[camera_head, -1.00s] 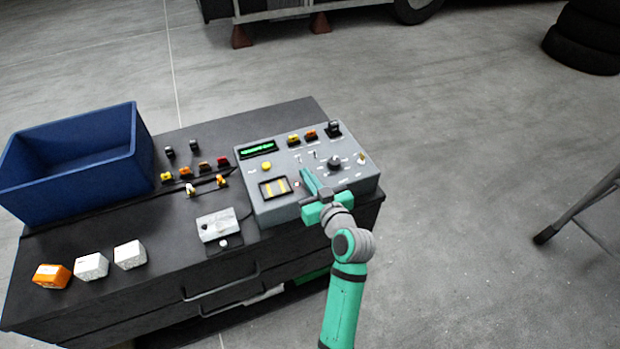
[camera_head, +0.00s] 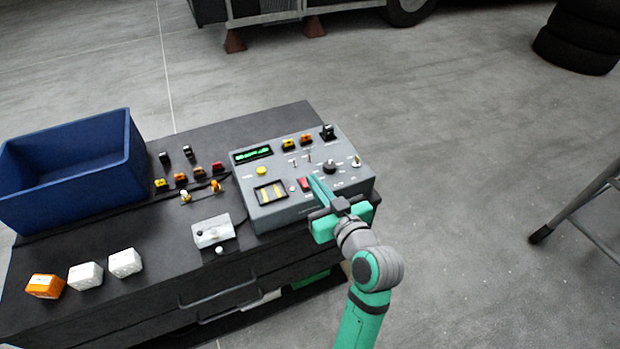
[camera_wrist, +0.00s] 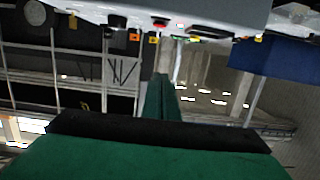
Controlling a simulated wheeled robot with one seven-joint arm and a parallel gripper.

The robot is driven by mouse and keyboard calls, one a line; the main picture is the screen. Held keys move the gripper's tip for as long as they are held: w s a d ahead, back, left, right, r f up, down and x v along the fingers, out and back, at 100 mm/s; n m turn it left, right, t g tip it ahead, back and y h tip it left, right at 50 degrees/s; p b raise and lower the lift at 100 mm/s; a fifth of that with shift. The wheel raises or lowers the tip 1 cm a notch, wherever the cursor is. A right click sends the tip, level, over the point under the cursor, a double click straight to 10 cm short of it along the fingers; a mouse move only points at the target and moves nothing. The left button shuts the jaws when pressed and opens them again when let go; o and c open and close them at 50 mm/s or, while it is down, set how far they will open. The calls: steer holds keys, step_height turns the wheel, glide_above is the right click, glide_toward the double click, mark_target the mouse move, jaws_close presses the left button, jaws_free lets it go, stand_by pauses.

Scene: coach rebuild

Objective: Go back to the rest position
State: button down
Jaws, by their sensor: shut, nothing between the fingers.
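My gripper (camera_head: 320,190) is green and dark grey. It is shut and empty. In the head view its fingers reach over the front edge of the grey control panel (camera_head: 285,214), close to a red switch (camera_head: 305,184). I cannot tell whether the fingertips touch the panel. In the wrist view the shut fingers (camera_wrist: 160,100) point away from the camera, and the panel (camera_wrist: 190,12) shows as a pale band along the top.
The panel stands on a dark cabinet (camera_head: 150,230). A blue bin (camera_head: 75,180), small switches, a white box (camera_head: 213,231) and orange and white blocks (camera_head: 86,275) are on it. Floor to the right is clear up to a metal stand (camera_head: 580,205). Tyres (camera_head: 575,50) are stacked behind.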

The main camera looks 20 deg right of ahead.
steer(key=shift+s+r, duration=0.1)
steer(key=shift+s, duration=0.15)
stand_by(0.3)
steer(key=s+a+f+m+h, duration=0.1)
steer(key=s+a+f, duration=0.25)
steer(key=f, duration=0.25)
steer(key=s+a+f+m+g+h, duration=0.1)
steer(key=s+a+f, duration=0.1)
steer(key=s+f, duration=0.35)
steer(key=s+a+f+m+h, duration=0.1)
steer(key=s+a+f, duration=0.25)
steer(key=f, duration=0.25)
steer(key=s+a+n, duration=0.1)
steer(key=s+a, duration=0.3)
steer(key=s, duration=0.7)
steer(key=s+a+y, duration=0.1)
steer(key=s+a, duration=0.4)
steer(key=s, duration=0.6)
steer(key=shift+r+n, duration=0.2)
steer(key=shift+n, duration=0.2)
